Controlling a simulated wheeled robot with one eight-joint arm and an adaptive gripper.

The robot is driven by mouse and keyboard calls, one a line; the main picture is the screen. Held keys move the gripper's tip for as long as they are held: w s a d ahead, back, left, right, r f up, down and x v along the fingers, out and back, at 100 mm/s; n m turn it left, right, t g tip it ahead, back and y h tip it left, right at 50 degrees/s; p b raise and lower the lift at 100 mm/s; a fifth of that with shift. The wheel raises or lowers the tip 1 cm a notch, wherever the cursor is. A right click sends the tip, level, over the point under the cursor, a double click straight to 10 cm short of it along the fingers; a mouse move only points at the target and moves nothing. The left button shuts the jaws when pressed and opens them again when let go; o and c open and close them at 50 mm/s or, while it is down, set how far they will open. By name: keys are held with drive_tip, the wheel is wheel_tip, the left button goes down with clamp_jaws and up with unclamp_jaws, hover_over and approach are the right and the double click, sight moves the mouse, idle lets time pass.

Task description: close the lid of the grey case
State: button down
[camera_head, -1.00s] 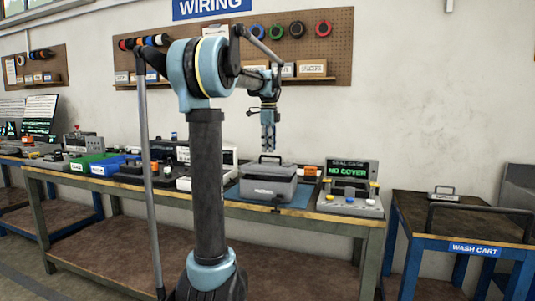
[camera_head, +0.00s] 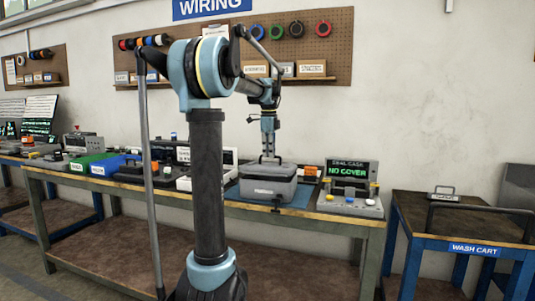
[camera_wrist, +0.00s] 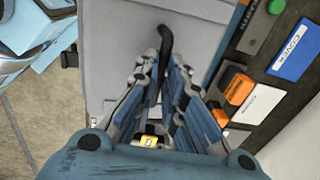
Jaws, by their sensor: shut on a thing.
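The grey case (camera_head: 266,190) stands on the workbench, on a blue mat, with its lid (camera_head: 268,170) lying over the top. I cannot tell whether the lid sits fully flush. My gripper (camera_head: 269,156) points straight down above the lid and is shut on the dark handle. In the wrist view the handle (camera_wrist: 166,42) runs between the two blue fingers of my gripper (camera_wrist: 160,78), over the light grey lid (camera_wrist: 118,45). The fingers hide part of the handle.
Right of the case is a panel (camera_head: 350,205) with coloured knobs and a screen (camera_head: 347,170) reading "NO COVER". Blue (camera_head: 107,167) and green (camera_head: 85,164) bins stand to the left. A blue wash cart (camera_head: 470,250) stands at the right, apart from the bench.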

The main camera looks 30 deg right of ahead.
drive_tip(key=shift+s+a+f, duration=0.55)
drive_tip(key=shift+f, duration=0.1)
drive_tip(key=c, duration=1.7)
unclamp_jaws()
drive_tip(key=shift+r, duration=0.1)
drive_tip(key=r, duration=1.1)
drive_tip(key=shift+s+a+r, duration=0.15)
drive_tip(key=shift+a+r, duration=0.1)
drive_tip(key=shift+r, duration=0.1)
